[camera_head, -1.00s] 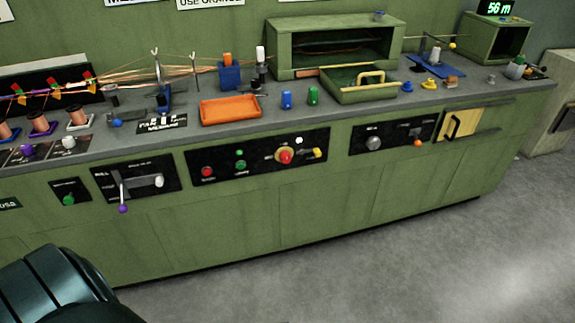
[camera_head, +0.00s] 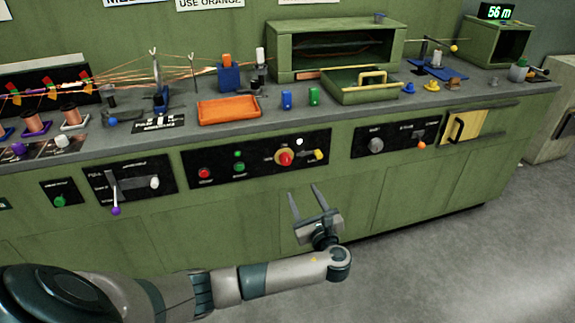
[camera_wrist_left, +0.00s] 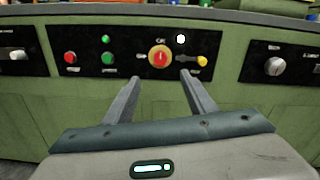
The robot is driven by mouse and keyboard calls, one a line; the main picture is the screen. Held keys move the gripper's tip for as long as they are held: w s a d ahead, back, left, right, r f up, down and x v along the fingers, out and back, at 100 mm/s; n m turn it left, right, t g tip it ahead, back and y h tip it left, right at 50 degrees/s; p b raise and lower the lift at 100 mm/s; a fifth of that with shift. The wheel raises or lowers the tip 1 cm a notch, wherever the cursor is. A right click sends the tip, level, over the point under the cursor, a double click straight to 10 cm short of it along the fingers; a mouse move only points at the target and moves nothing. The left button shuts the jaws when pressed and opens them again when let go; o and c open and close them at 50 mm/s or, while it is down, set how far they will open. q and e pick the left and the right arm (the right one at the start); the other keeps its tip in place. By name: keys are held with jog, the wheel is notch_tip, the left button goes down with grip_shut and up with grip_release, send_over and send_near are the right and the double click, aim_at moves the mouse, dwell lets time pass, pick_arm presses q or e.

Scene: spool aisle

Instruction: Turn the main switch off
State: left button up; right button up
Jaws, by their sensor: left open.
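The main switch appears to be the red rotary knob (camera_head: 285,158) on a yellow round plate, on the black panel of the green bench front. It also shows in the left wrist view (camera_wrist_left: 160,58), between and beyond my fingertips, with its pointer mark about upright. The labels are too small to read. My left gripper (camera_head: 306,188) is open and empty, below and in front of the knob, fingers pointing up toward the panel. It also shows in the left wrist view (camera_wrist_left: 158,75). My right gripper is not in view.
Beside the knob are a yellow lever (camera_head: 318,155), a white lamp (camera_head: 299,142), a red button (camera_head: 205,174) and green buttons. A lever with a purple ball (camera_head: 115,211) is left. An orange tray (camera_head: 229,111) lies on the bench top. The floor in front is clear.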

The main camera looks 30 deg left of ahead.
aim_at(286, 161)
pick_arm(q)
jog(key=shift+w+a, duration=0.1)
jog(key=b+x, duration=0.1)
jog(key=x, duration=1.4)
jog(key=shift+w+a+f, duration=0.1)
jog(key=shift+w+a, duration=0.1)
jog(key=shift+w, duration=0.05)
jog(key=shift+x, duration=0.75)
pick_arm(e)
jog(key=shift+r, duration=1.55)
pick_arm(q)
jog(key=c, duration=1)
